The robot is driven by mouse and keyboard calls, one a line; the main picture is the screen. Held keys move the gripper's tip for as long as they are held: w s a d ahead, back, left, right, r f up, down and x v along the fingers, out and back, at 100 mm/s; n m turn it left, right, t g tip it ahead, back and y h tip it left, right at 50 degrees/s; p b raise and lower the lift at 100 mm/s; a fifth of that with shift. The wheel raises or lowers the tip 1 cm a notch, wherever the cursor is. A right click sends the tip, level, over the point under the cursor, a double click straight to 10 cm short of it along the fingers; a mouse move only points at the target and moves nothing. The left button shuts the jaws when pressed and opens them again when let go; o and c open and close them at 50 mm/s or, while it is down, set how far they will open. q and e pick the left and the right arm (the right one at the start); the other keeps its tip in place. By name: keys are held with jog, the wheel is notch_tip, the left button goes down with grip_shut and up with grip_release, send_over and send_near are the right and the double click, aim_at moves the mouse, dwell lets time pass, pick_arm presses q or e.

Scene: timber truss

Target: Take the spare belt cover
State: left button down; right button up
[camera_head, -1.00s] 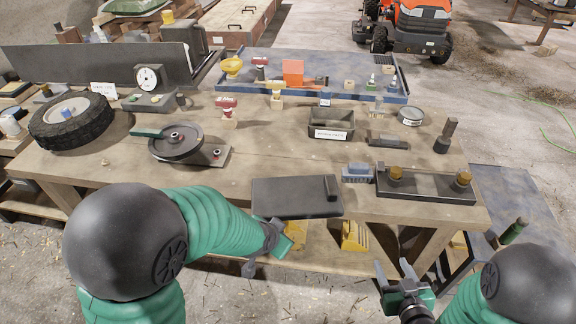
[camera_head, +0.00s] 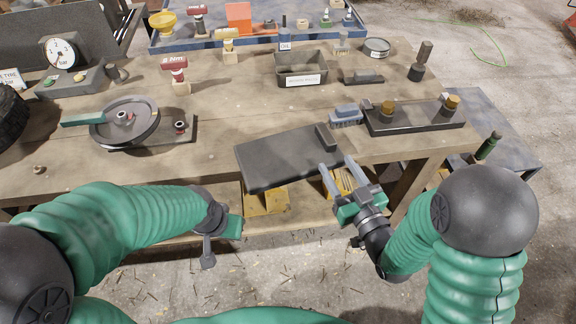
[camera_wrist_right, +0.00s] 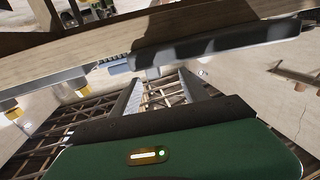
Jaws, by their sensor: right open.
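The belt cover seems to be the flat dark panel (camera_head: 282,160) with a raised block at its right end. It lies on the bench's front edge, partly overhanging. In the right wrist view it is a dark slab (camera_wrist_right: 215,42) along the wooden edge. My right gripper (camera_head: 339,168) is open, its fingers pointing at the panel's right end; one finger overlaps the panel in the picture, and I cannot tell if they touch. My left gripper (camera_head: 215,240) hangs in front of the bench, away from the panel; its jaw opening is unclear.
The wooden bench (camera_head: 215,150) holds a pulley on a plate (camera_head: 125,120), a labelled dark bin (camera_head: 302,70), a blue brush-like block (camera_head: 346,115) and a dark tray with brass knobs (camera_head: 415,118). Yellow blocks (camera_head: 265,198) sit below the panel.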

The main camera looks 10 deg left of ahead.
aim_at(325, 137)
jog(key=w+b, duration=0.1)
jog(key=w+a+f+b, duration=0.1)
jog(key=b, duration=0.1)
jog(key=shift+a+b, duration=0.15)
jog(key=shift+b, duration=0.15)
jog(key=shift+w+d+r+p, duration=0.15)
jog(key=shift+w+r+p, duration=0.1)
jog(key=shift+w, duration=0.4)
jog(key=shift+w+d+r+p, duration=0.15)
jog(key=shift+w+r, duration=0.1)
jog(key=shift+w, duration=0.7)
jog(key=x, duration=0.4)
jog(key=a+x, duration=0.1)
jog(key=x, duration=0.1)
jog(key=shift+s+f, duration=0.1)
jog(key=shift+s, duration=0.15)
jog(key=shift+s+d, duration=0.1)
jog(key=shift+d, duration=0.35)
jog(key=shift+c, duration=0.6)
jog(key=shift+d, duration=0.1)
jog(key=shift+c, duration=1.1)
jog(key=c, duration=0.5)
jog(key=shift+a, duration=0.3)
grip_shut()
pick_arm(q)
jog(key=f, duration=0.2)
jog(key=d+f, duration=0.1)
jog(key=f, duration=0.1)
